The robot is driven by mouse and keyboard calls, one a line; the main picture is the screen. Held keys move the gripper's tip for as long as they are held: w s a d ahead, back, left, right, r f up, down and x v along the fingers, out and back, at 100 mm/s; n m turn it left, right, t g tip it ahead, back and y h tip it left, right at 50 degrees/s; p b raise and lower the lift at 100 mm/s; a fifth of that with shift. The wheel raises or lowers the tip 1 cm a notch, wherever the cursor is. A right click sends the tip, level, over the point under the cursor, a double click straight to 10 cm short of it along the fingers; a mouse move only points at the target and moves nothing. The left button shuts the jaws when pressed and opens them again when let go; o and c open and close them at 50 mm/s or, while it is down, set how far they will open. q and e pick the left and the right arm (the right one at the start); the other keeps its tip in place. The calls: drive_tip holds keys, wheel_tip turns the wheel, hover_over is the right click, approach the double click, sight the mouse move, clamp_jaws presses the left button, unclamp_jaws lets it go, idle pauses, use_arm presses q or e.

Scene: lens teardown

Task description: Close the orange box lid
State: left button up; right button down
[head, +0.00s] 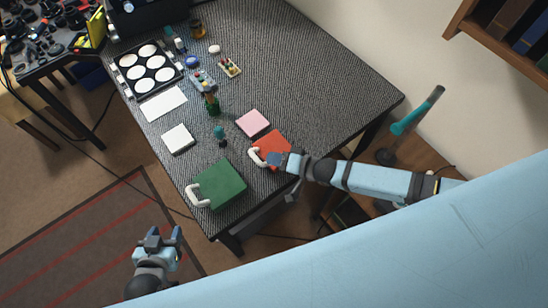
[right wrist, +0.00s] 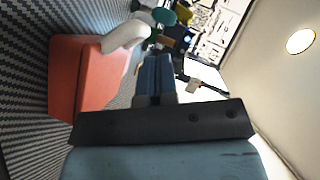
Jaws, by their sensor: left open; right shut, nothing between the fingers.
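The orange box (head: 274,143) sits near the right front edge of the table, with a white handle (head: 256,156) at its lower left. In the right wrist view the box (right wrist: 88,78) is on the left, with its white handle (right wrist: 125,37) at its top. It looks like a closed block, but I cannot tell if its lid is fully down. My right gripper (head: 274,158) is shut and empty beside the box, near the handle; its fingers (right wrist: 155,70) are together. I cannot tell whether they touch it. My left gripper (head: 163,236) is open and empty, off the table.
A green box (head: 221,187) with a white handle stands at the front corner. A pink block (head: 252,123), white block (head: 178,138), small green bottle (head: 212,104) and tray of white discs (head: 150,67) are on the table (head: 330,75). The table's right side is clear.

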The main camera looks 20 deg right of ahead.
drive_tip(key=s+d+r+b, duration=0.1)
drive_tip(key=s+d+r, duration=0.4)
drive_tip(key=s+d, duration=0.1)
drive_tip(key=shift+s+r, duration=0.35)
drive_tip(key=shift+s, duration=0.15)
drive_tip(key=s+a+n+t+h, duration=0.2)
drive_tip(key=a+n, duration=0.1)
drive_tip(key=a, duration=0.1)
drive_tip(key=s+d+f+n+g+h, duration=0.1)
drive_tip(key=s+d+f+n+h, duration=0.1)
drive_tip(key=s+d+n+h, duration=0.1)
drive_tip(key=s+d+h, duration=0.1)
drive_tip(key=d+h, duration=0.1)
drive_tip(key=shift+s+f+h, duration=0.2)
drive_tip(key=shift+s+h, duration=0.1)
drive_tip(key=shift+h, duration=0.1)
